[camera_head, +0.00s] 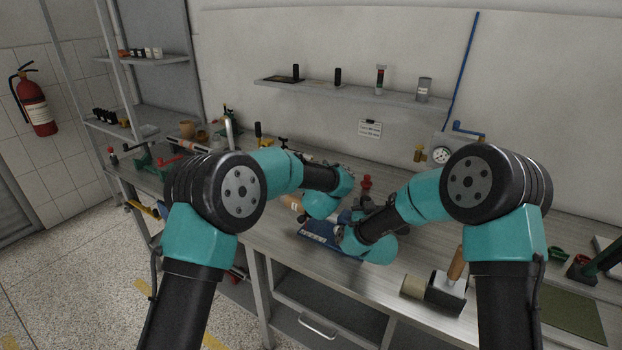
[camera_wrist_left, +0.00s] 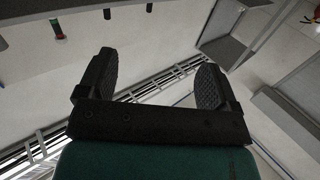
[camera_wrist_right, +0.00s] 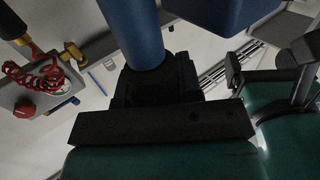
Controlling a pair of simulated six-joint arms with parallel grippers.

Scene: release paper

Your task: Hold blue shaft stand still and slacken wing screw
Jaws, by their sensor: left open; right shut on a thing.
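The blue shaft stand shows in the right wrist view as a blue upright cylinder (camera_wrist_right: 143,35). My right gripper (camera_wrist_right: 152,80) is shut around this cylinder, with its dark jaws touching it. In the head view a blue part with pale markings (camera_head: 318,234) lies on the bench below my wrists; I cannot tell if it belongs to the stand. My left gripper (camera_wrist_left: 153,78) is open with nothing between its fingers. It also shows in the right wrist view (camera_wrist_right: 270,70), beside and apart from the blue cylinder. I cannot make out the wing screw.
A dark cylindrical holder (camera_head: 446,293) and a wooden-handled tool (camera_head: 456,264) stand at the front right of the bench. A green mat (camera_head: 572,315) lies farther right. A pressure gauge (camera_head: 441,155) is at the back. A wall shelf (camera_head: 350,89) hangs above.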

